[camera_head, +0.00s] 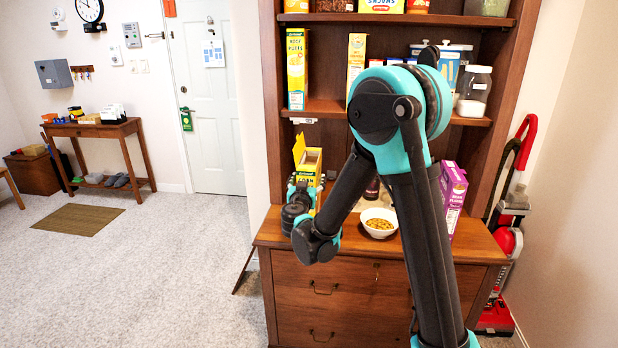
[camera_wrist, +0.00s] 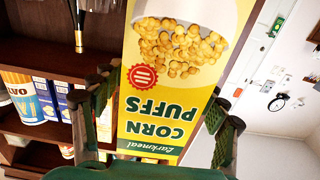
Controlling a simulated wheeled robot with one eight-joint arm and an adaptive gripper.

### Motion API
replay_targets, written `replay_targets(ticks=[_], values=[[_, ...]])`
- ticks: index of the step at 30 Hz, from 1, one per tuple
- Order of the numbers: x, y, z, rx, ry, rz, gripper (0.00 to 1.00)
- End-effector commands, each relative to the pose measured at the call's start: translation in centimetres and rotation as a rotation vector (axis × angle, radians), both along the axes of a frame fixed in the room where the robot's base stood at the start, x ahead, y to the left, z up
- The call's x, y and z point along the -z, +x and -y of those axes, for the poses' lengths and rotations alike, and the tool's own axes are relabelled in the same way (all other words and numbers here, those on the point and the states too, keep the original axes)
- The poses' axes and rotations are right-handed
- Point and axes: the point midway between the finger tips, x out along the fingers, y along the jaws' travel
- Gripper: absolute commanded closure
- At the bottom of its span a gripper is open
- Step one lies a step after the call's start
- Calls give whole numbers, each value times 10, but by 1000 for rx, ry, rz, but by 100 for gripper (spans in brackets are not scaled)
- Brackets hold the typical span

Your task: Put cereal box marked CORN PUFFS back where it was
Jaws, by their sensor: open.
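The CORN PUFFS box (camera_head: 311,165) is yellow and green, with its top flaps open. It is at the left of the hutch, above the counter; its base is hidden behind my gripper. In the wrist view the box front (camera_wrist: 185,80) fills the middle, its lettering upside down. My gripper (camera_head: 302,190) is at the box in the head view. In the wrist view my gripper (camera_wrist: 163,98) has its fingers apart, one on each side of the box. I cannot tell whether either finger touches it.
A white bowl of cereal (camera_head: 379,222) and a purple box (camera_head: 452,198) stand on the hutch counter (camera_head: 290,238). On the shelf above are a RICE PUFFS box (camera_head: 297,70), another yellow box (camera_head: 356,62) and a jar (camera_head: 474,90). Bare shelf shows between those two boxes.

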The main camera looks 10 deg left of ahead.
Motion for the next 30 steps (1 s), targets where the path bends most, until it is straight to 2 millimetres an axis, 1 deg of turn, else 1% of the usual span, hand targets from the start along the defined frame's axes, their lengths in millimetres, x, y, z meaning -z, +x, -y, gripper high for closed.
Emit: replay_targets(ticks=[1,6,12,15,18,21,23,26,29,30], values=[[0,-12,-1,-3,0,0,26],[0,-48,-2,-4,0,0,26],[0,-79,-4,-3,0,0,26],[0,-87,-3,-1,0,0,26],[0,-92,-3,0,0,0,26],[0,-93,-3,1,0,-1,26],[1,-92,2,9,-4,-8,26],[5,-88,31,57,-21,-58,26],[17,-88,85,141,-54,-164,26],[24,-90,111,179,-70,-222,26]])
